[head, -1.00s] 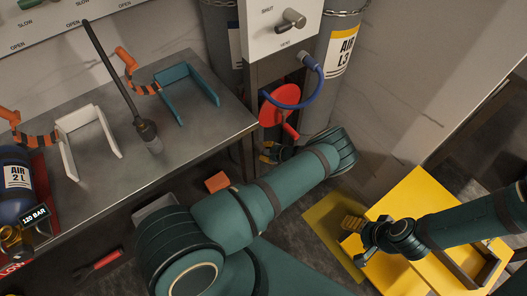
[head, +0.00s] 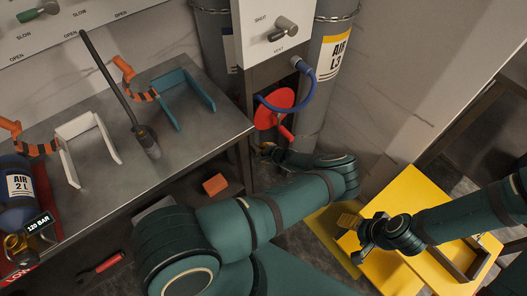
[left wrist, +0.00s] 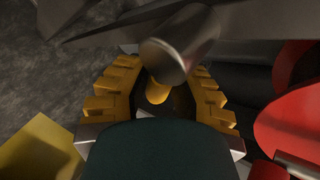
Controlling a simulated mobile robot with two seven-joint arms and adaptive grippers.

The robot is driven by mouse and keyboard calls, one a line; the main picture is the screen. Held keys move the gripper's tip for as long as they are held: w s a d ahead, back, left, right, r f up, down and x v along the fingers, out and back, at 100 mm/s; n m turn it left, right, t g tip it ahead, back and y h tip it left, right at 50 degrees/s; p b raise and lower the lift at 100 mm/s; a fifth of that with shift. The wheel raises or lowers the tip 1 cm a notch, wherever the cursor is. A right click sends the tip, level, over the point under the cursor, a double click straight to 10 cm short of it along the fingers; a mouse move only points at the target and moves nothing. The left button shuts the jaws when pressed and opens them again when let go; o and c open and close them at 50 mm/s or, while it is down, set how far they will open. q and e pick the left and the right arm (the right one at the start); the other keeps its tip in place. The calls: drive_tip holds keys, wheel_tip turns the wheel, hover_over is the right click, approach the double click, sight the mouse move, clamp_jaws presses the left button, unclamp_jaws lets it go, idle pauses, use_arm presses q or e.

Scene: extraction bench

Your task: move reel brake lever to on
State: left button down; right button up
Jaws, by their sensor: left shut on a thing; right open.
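A red disc of the reel (head: 272,108) with a red handle (head: 286,133) below its rim is under the grey valve panel in the head view. The disc also shows at the right edge of the left wrist view (left wrist: 295,110). My left gripper (head: 267,152) is low beside the reel. In the left wrist view its yellow fingers (left wrist: 157,95) are shut on a short yellow rod, apparently the brake lever (left wrist: 157,91), with a grey metal cylinder (left wrist: 175,57) just beyond. The lever's mount and marks are hidden. My right gripper (head: 358,235) is open and empty above the yellow box.
A steel bench (head: 190,145) with white (head: 88,145) and teal brackets (head: 185,95) stands on the left. A blue hose (head: 308,90) loops beside the reel. A grey AIR L3 cylinder (head: 322,100) stands behind. A yellow box (head: 415,190) occupies the lower right.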

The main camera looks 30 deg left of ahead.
use_arm(q)
drive_tip(key=shift+w+r, duration=0.1)
drive_tip(key=shift+w, duration=0.05)
drive_tip(key=c, duration=0.7)
unclamp_jaws()
drive_tip(key=shift+c, duration=0.2)
drive_tip(key=shift+d, duration=0.1)
drive_tip(key=v, duration=1.2)
